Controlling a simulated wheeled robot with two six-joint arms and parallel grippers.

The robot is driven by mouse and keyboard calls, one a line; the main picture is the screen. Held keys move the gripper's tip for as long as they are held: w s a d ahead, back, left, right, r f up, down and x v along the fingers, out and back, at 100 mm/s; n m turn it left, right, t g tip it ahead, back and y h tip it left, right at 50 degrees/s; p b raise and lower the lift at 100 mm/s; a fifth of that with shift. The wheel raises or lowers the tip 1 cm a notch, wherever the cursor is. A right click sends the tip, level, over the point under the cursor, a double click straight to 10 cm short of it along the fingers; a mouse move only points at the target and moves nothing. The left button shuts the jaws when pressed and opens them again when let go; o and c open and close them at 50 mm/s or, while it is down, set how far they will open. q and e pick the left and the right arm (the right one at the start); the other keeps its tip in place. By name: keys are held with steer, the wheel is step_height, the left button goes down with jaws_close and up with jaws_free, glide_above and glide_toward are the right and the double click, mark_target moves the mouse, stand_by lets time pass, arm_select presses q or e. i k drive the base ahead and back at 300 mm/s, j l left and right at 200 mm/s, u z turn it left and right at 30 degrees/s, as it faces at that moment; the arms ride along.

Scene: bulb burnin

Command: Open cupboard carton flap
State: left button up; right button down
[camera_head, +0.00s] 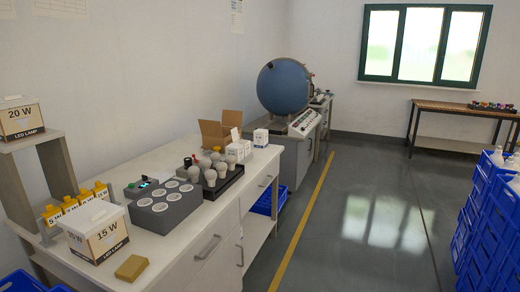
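An open brown cardboard carton (213,143) stands at the back of the white workbench, with flaps raised. A carton labelled 15 W LED lamp (108,243) stands at the bench's near left. A carton labelled 20 W LED lamp (20,121) stands on a raised shelf at the left edge. Both have white tops that look closed. I cannot tell which one is the cupboard carton. Neither of my grippers is in view.
Blue crates (500,215) stack at right. The floor between is clear.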

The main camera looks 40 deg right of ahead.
mark_target(233, 145)
steer(key=z, duration=1.05)
steer(key=i, duration=0.1)
steer(key=l, duration=0.05)
